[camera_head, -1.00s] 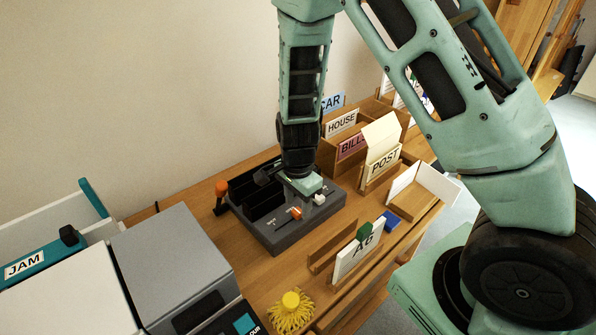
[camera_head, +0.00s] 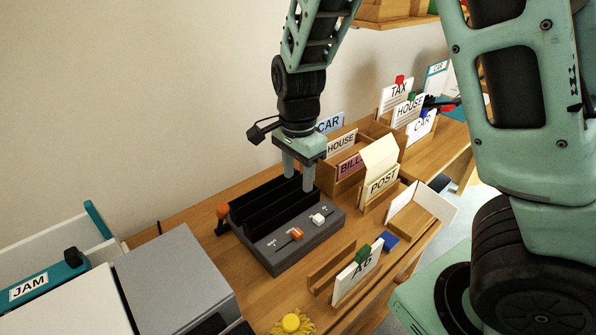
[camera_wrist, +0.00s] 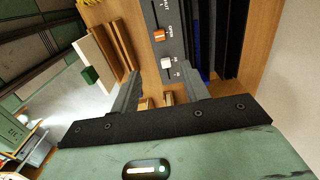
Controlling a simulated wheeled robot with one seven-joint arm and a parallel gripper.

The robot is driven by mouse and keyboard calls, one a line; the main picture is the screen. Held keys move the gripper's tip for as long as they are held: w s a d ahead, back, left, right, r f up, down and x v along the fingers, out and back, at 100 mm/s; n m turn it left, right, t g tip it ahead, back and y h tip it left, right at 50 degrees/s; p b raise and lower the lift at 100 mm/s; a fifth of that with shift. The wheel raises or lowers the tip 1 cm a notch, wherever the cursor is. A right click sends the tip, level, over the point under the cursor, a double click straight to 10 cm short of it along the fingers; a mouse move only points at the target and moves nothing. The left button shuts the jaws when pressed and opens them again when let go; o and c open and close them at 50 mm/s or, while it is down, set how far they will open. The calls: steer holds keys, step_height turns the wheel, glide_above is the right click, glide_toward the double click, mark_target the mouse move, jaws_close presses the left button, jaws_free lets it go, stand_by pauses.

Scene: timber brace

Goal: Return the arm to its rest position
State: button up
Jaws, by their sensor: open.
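My gripper (camera_head: 299,178) is open and empty, pointing down above the back of the dark grey slotted device (camera_head: 286,250). In the head view its two grey fingers stand apart, over or just behind the black slots; I cannot tell whether they touch anything. In the wrist view my gripper (camera_wrist: 165,90) shows its fingers spread, with the device's slider panel (camera_wrist: 168,40) between and beyond them. The device has an orange slider knob (camera_head: 296,233) and a white slider knob (camera_head: 318,219).
Wooden sorters with HOUSE (camera_head: 341,144) and POST (camera_head: 383,182) cards stand right of my gripper. A card in a wooden holder (camera_head: 357,272) stands in front. A grey box (camera_head: 178,280) and JAM bin (camera_head: 38,285) are at left. The wall is close behind.

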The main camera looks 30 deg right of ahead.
stand_by(0.4)
steer(key=s+a+r+n, duration=0.3)
steer(key=s+a+n, duration=0.3)
steer(key=s+n, duration=0.4)
steer(key=s+a+r+n, duration=0.3)
steer(key=s+a+n, duration=0.3)
steer(key=s+n, duration=0.5)
steer(key=n, duration=0.2)
steer(key=shift+s+a+n+y, duration=0.15)
steer(key=shift+s+n+y, duration=0.05)
steer(key=shift+n+y, duration=0.1)
